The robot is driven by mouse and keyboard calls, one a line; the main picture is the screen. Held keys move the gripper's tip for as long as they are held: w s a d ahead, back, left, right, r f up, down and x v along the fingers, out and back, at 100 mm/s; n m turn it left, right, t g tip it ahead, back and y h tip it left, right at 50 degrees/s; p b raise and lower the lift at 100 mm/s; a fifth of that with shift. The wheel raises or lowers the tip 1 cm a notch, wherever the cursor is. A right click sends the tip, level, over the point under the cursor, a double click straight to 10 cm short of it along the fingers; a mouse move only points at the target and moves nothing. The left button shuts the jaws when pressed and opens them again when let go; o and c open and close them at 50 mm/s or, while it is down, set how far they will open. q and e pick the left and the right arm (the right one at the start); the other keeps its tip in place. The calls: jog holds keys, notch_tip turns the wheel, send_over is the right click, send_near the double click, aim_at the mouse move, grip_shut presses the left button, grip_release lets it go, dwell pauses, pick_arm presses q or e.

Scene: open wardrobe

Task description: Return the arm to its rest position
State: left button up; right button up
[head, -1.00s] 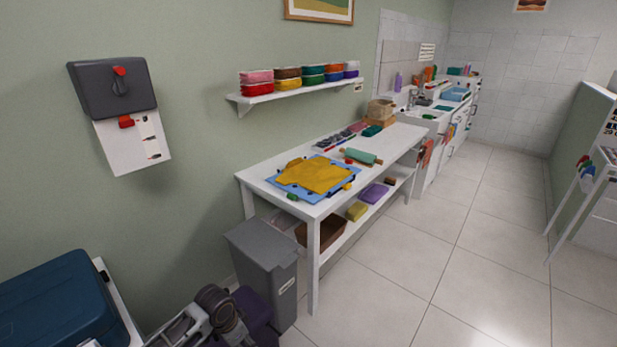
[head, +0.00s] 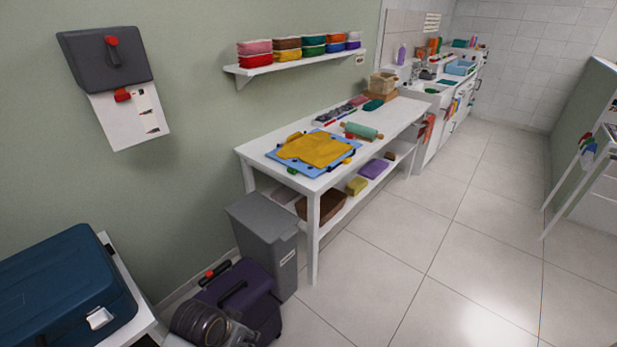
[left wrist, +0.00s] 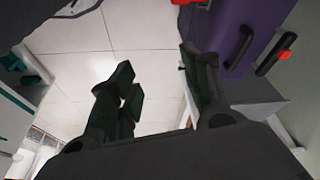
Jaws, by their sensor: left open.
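My left arm (head: 205,326) comes in at the bottom of the head view, in front of a purple case. Its gripper is out of the frame there. In the left wrist view my left gripper (left wrist: 158,78) is open, its two dark fingers spread apart with nothing between them but the pale tiled floor behind. My right arm and gripper are in neither view.
The purple case (head: 243,295) stands close by my left arm, beside a grey bin (head: 268,240). A blue box (head: 62,290) sits at lower left. A white table (head: 318,185) holds a yellow cloth (head: 315,149). The tiled floor (head: 400,285) at right is clear.

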pick_arm(q)
jog(key=s+a+r+n+y, duration=0.1)
jog(key=s+a+r+n, duration=0.2)
jog(key=s+a, duration=0.2)
notch_tip(320, 180, down, 33)
jog(key=a, duration=0.2)
jog(key=s+a+f+g, duration=0.1)
jog(key=s+a+f, duration=0.3)
jog(key=s+f, duration=0.5)
jog(key=s+a+f+m+y, duration=0.1)
jog(key=s+a+f, duration=0.3)
jog(key=s+f, duration=0.6)
jog(key=s, duration=0.2)
jog(key=shift+s+a+f+g, duration=0.2)
jog(key=shift+s+f+g, duration=0.1)
jog(key=shift+s+g, duration=0.1)
jog(key=shift+c, duration=0.2)
dwell(1.6)
